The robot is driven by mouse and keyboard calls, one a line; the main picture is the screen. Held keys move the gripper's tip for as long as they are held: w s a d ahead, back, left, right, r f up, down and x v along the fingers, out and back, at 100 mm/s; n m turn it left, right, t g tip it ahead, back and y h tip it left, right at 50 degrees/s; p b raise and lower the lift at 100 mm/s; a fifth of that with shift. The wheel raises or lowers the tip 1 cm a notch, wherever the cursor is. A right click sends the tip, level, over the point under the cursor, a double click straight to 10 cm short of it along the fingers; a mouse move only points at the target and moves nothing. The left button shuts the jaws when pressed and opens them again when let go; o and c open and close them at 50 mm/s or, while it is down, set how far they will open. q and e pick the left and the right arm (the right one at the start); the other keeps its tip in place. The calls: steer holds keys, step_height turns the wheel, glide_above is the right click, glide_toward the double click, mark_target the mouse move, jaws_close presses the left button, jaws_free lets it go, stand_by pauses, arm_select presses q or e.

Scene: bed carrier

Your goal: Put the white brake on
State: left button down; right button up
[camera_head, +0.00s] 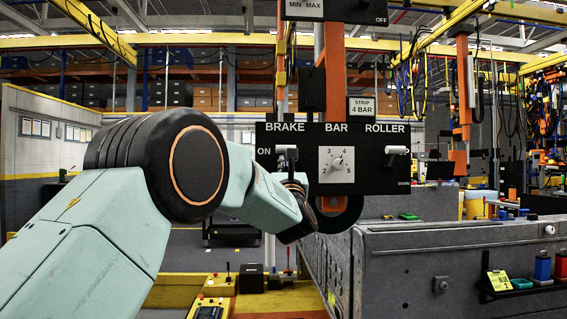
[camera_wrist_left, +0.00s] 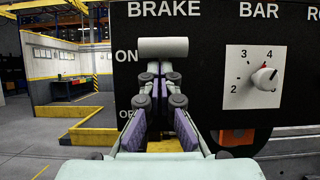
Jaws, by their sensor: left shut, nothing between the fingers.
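The white brake handle (camera_head: 287,149) is a short horizontal bar on the black control panel (camera_head: 390,173), under the word BRAKE. In the left wrist view the white handle (camera_wrist_left: 163,48) is level with the ON label, above the partly hidden OFF label. My left gripper (camera_head: 295,183) is just below the handle. In the left wrist view its fingers (camera_wrist_left: 153,70) are shut and empty, tips pointing at the handle's underside. I cannot tell if they touch it. My right gripper is not in view.
A BAR dial (camera_head: 337,164) and a white ROLLER handle (camera_head: 396,150) are on the same panel, right of the brake. A grey machine body (camera_head: 450,260) fills the lower right. Open floor (camera_wrist_left: 50,135) shows left of the panel.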

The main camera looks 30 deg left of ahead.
arm_select(q)
steer(key=shift+w+r+h, duration=0.15)
steer(key=shift+r+h, duration=0.05)
steer(key=shift+h, duration=0.2)
steer(key=shift+g+p, duration=0.3)
steer(key=shift+f, duration=0.2)
